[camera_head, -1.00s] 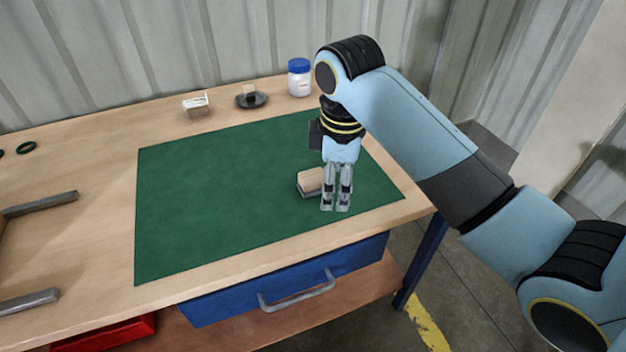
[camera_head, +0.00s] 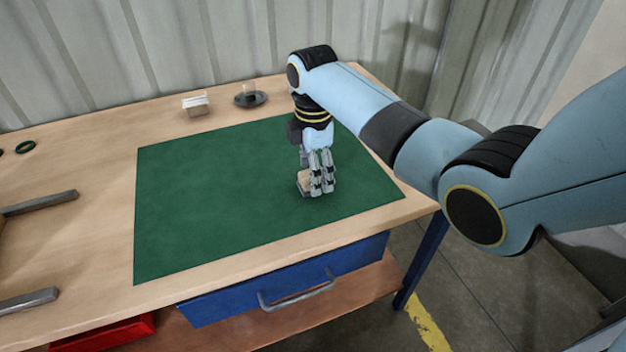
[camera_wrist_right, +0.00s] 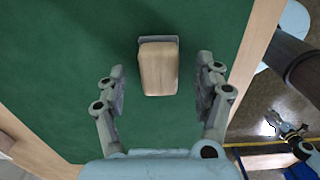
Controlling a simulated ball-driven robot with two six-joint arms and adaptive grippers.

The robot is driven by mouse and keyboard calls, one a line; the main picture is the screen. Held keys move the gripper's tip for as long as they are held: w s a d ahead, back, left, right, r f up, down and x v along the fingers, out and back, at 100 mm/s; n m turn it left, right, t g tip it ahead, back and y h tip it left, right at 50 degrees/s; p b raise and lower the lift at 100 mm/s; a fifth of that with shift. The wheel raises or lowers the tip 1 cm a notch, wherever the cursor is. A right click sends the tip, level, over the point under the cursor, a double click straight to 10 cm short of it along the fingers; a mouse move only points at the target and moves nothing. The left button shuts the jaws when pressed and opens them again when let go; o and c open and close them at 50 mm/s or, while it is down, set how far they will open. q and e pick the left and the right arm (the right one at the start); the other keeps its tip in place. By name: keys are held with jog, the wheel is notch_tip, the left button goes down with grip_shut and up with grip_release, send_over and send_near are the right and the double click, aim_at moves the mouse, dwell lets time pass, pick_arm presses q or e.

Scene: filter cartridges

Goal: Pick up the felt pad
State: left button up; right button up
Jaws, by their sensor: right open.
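The felt pad (camera_head: 303,182) appears to be the tan block with a grey layer under it, on the green mat (camera_head: 220,200). In the head view it is partly hidden by my right gripper (camera_head: 322,188). The right wrist view shows the felt pad (camera_wrist_right: 158,70) more fully, with its grey base showing at the far end. My right gripper (camera_wrist_right: 161,72) is open and empty there, one finger on each side of the pad, with green gaps between. My left gripper is not in view.
A dark round dish (camera_head: 242,101) and a small white holder (camera_head: 195,107) stand at the back of the wooden table (camera_head: 90,125). Grey bars (camera_head: 40,203) and a green ring (camera_head: 26,147) are at the left. Most of the mat is clear.

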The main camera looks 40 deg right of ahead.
notch_tip(320, 180, down, 2)
jog(key=shift+f, duration=0.1)
jog(key=shift+c, duration=0.2)
jog(key=c, duration=1.2)
jog(key=shift+r, duration=0.6)
jog(key=r, duration=0.2)
jog(key=s+r, duration=0.1)
jog(key=r, duration=0.1)
jog(key=shift+d+p, duration=0.3)
jog(key=s+d+r, duration=0.4)
jog(key=s+r, duration=0.2)
jog(key=s, duration=0.3)
jog(key=shift+s+p, duration=0.3)
jog(key=shift+p, duration=0.15)
jog(key=shift+d, duration=0.1)
